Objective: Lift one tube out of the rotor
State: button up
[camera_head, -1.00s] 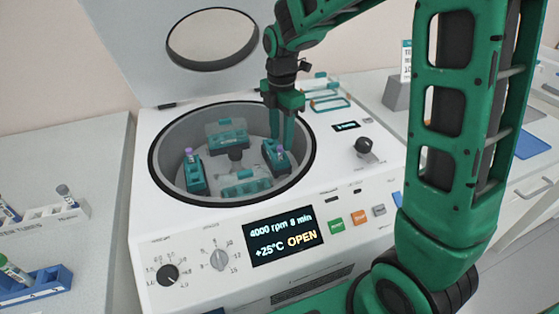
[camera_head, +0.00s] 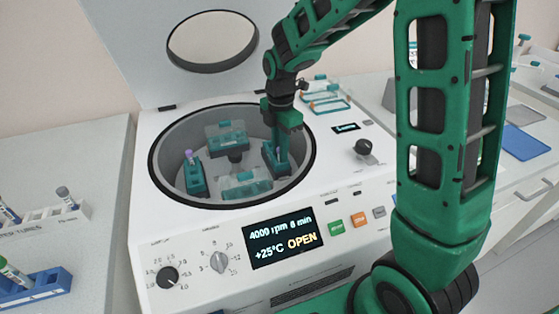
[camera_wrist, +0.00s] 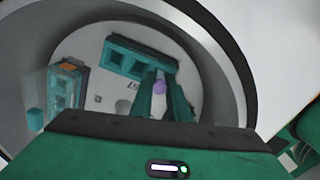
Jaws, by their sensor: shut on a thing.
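The open centrifuge's rotor chamber (camera_head: 165,160) holds several teal buckets. One purple-capped tube (camera_head: 189,156) stands in the left bucket (camera_head: 195,181). My gripper (camera_head: 281,150) reaches down into the chamber at the right bucket (camera_head: 268,160). In the wrist view my gripper (camera_wrist: 164,100) has its two green fingers on either side of a purple cap (camera_wrist: 159,87), shut on that tube. The tube's body is hidden, and I cannot tell whether it is still seated in the bucket. The head view hides this cap behind the fingers.
The raised lid (camera_head: 212,40) stands behind the chamber. A white rack (camera_head: 70,215) and a blue rack (camera_head: 40,290) with tubes stand on the left bench. The chamber rim (camera_head: 309,185) surrounds my gripper closely on the right.

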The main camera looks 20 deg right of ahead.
jog(key=shift+r, duration=0.1)
notch_tip(320, 180, up, 12)
jog(key=a, duration=1.8)
notch_tip(320, 180, up, 4)
jog(key=shift+f, duration=0.1)
dwell(0.6)
jog(key=shift+s, duration=0.1)
